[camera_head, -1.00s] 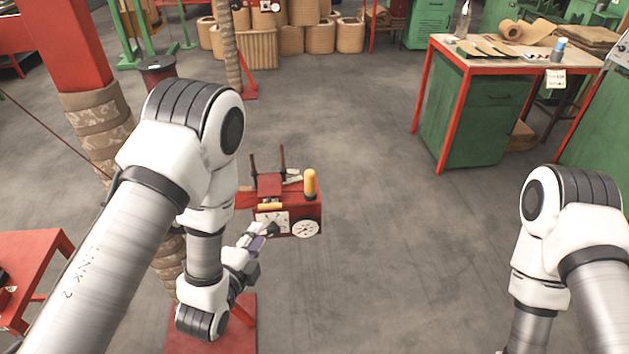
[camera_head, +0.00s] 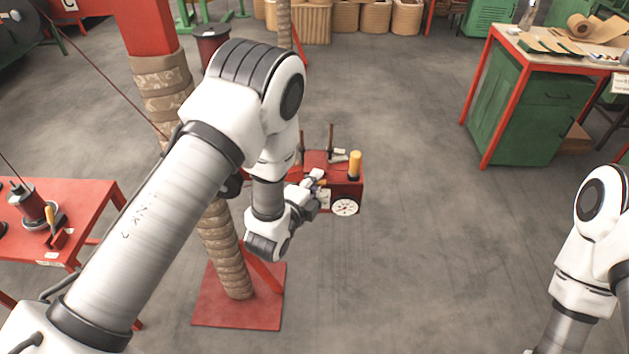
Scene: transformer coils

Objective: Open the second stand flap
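A red stand box (camera_head: 347,189) with a round white dial and a yellow-orange cylinder on top is at the centre of the head view. Two dark upright rods rise at its back. My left gripper (camera_head: 314,181) is at the left part of the box's front face and covers some of it. I cannot tell whether it touches the box, or whether its fingers are open or shut. I cannot make out which part of the box is the flap. My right gripper is out of view; only part of that arm shows at the right edge.
A rope-wrapped post (camera_head: 223,247) on a red base plate (camera_head: 216,307) stands just left of my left wrist. A red table (camera_head: 77,205) with a small device is at the left. A green cabinet (camera_head: 522,120) with a red-framed worktop stands at the right. The middle floor is clear.

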